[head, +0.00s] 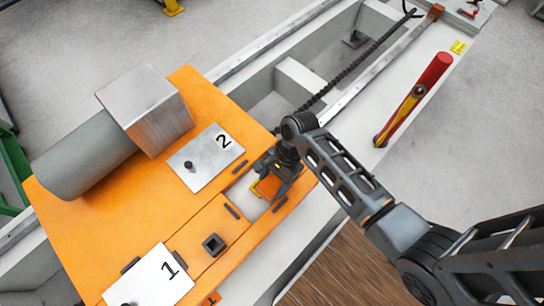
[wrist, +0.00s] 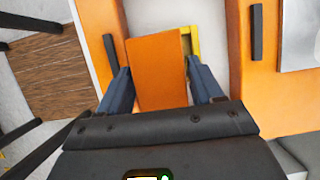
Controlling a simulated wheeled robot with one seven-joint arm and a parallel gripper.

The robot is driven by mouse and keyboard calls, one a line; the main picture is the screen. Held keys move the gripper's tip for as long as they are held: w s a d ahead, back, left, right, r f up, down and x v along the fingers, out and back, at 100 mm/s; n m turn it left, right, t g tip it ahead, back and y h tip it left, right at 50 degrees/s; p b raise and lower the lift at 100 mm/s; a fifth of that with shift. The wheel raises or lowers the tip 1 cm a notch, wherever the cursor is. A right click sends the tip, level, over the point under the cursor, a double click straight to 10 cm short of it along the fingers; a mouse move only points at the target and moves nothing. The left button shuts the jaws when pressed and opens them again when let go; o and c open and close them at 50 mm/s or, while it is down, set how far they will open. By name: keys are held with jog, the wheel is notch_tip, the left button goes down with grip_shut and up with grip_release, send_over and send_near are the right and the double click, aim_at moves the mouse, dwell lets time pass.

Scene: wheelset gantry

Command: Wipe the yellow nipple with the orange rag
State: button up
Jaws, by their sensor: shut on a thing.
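My gripper (head: 272,180) is shut on the orange rag (wrist: 157,72), which shows as a flat orange block between the two fingers in the wrist view. In the head view the rag (head: 268,188) is small and partly covered by the gripper. The gripper is over a pale opening in the orange deck (head: 75,205). A yellow piece (wrist: 195,42), apparently the nipple, shows just beside the rag and is partly hidden behind it. It also shows in the head view (head: 254,189). I cannot tell whether rag and yellow piece touch.
Plates marked 2 (head: 207,158) and 1 (head: 150,279) lie on the deck, with a square socket (head: 214,244) between. A metal block (head: 148,105) with a grey cylinder (head: 82,158) stands behind. A red and yellow tool (head: 412,100) lies on the rail to the right.

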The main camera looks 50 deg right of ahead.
jog(key=shift+w+f, duration=0.1)
jog(key=shift+w, duration=1.1)
jog(key=c, duration=0.4)
jog(key=shift+o, duration=0.2)
jog(key=shift+w, duration=1.85)
jog(key=shift+w+r, duration=0.2)
jog(key=shift+r, duration=0.5)
jog(key=shift+s+r, duration=0.2)
jog(key=shift+r, duration=2.15)
jog(key=shift+r, duration=0.1)
jog(key=shift+r, duration=1.35)
